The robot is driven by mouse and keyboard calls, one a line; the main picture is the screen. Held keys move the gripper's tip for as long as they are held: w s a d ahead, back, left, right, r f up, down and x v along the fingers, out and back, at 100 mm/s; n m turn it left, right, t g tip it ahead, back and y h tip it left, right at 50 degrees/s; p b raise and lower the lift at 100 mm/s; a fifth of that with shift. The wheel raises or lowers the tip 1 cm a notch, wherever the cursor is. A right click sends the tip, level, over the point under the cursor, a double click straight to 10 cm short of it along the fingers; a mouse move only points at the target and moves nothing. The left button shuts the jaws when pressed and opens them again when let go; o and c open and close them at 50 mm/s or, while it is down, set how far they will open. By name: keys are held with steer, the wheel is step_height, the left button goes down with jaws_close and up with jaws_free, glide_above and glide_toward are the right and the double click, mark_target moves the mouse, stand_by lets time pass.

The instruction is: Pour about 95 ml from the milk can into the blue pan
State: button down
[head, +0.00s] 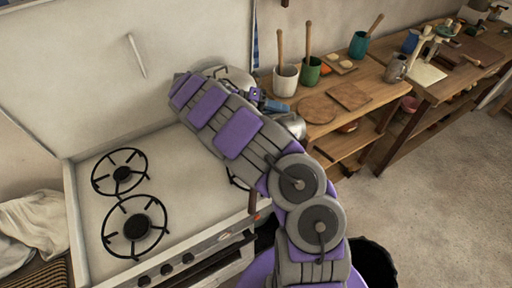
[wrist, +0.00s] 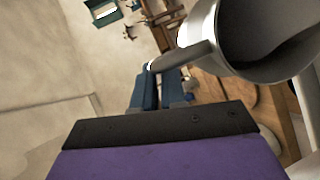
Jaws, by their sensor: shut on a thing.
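In the wrist view, a grey metal can (wrist: 218,58), which I take to be the milk can, has a wide dark mouth and a bar-like handle (wrist: 182,56). My gripper's blue fingers (wrist: 158,88) are shut on that handle; the can appears tilted in this view. In the head view, my gripper (head: 273,106) is beyond my arm, at the stove's right end. A shiny grey metal piece (head: 293,124) beside it may be the can. Milk is not visible. I cannot make out the blue pan; my arm covers the stove's right part.
The stove (head: 170,150) has two bare burners at its left. A silver rounded vessel (head: 238,75) shows partly behind my arm. A wooden bench (head: 375,85) at right holds utensil pots, boards and a grey mug (head: 395,68). A white cloth (head: 35,225) lies at left.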

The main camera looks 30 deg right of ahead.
mark_target(299, 117)
steer(key=shift+w+a+r+m+g+h+b, duration=0.1)
steer(key=shift+a+r+m+g+h+b, duration=0.15)
steer(key=shift+a+b, duration=0.2)
steer(key=shift+w+a+r+m+g+h+b, duration=0.1)
steer(key=shift+a+r+g+h+b, duration=0.1)
steer(key=shift+a+h+b, duration=0.2)
stand_by(1.4)
